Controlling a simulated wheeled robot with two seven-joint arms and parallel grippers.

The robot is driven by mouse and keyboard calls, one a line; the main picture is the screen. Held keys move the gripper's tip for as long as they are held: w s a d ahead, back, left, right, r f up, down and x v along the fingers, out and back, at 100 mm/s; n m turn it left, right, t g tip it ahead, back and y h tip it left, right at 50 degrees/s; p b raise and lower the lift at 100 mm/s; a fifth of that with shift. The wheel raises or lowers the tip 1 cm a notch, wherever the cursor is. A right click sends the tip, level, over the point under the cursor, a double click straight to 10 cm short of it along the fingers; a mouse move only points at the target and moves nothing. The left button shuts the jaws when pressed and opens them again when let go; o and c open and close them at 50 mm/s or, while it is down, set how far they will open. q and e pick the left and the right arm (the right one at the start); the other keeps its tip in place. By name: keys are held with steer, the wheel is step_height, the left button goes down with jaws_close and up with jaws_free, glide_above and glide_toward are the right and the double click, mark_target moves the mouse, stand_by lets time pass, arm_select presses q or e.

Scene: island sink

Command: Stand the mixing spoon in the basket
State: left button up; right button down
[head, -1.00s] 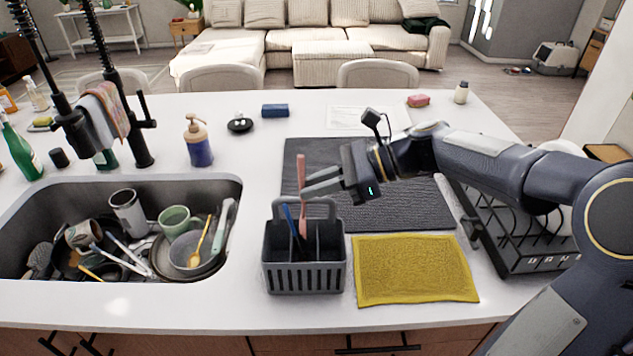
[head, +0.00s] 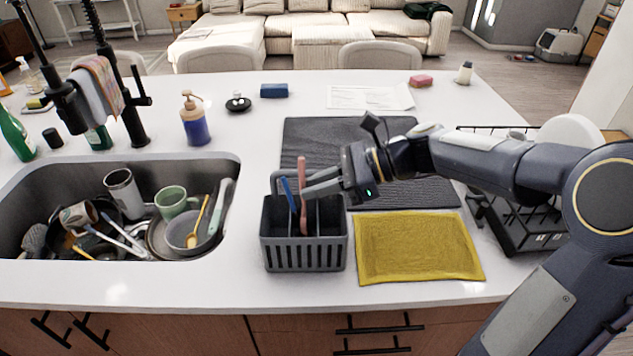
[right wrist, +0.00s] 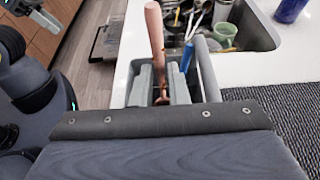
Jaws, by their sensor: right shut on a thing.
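The mixing spoon appears to be the pink, copper-toned utensil (head: 302,173) standing nearly upright in the grey basket (head: 303,257), seemingly in its middle compartment. Its handle also shows in the right wrist view (right wrist: 155,35); its lower end is hidden inside the basket. My right gripper (head: 306,189) is shut on the spoon's shaft, just above the basket rim and close to the basket's handle. A blue-handled utensil (head: 289,194) leans in the basket just left of the spoon.
The sink (head: 225,165) full of dishes lies left of the basket. A yellow cloth (head: 418,250) lies to the right, a dark mat (head: 305,135) behind, and a black dish rack (head: 525,240) at the far right. Counter in front of the basket is clear.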

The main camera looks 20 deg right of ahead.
steer(key=c, duration=1.3)
jaws_free()
steer(key=v, duration=0.7)
steer(key=shift+s+d+r, duration=0.1)
steer(key=shift+d, duration=0.3)
